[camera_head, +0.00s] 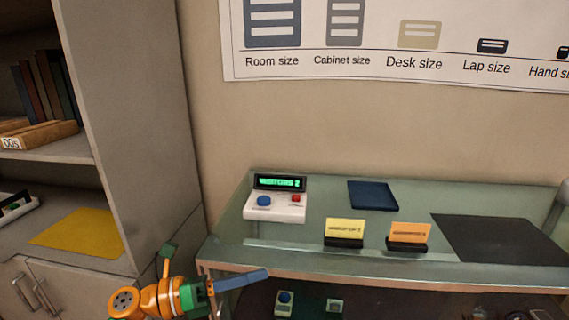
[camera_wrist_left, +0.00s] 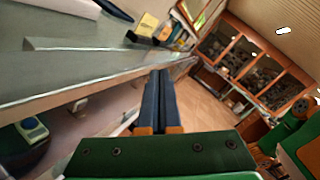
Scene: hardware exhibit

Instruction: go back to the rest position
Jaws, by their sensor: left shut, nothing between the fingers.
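My left gripper (camera_head: 243,279) is at the bottom of the head view, in front of the glass counter's front left corner. Its two dark fingers are shut together and hold nothing. In the left wrist view the closed fingers (camera_wrist_left: 159,98) point away past the counter edge toward the open floor. My right gripper is not in view.
The glass counter (camera_head: 330,262) holds a white device (camera_head: 277,207) with a green display, a blue pad (camera_head: 373,195), a yellow card (camera_head: 345,232), an orange card (camera_head: 409,236) and a dark mat (camera_head: 499,240). A shelf unit (camera_head: 150,130) stands left. Wooden floor (camera_wrist_left: 205,105) is clear.

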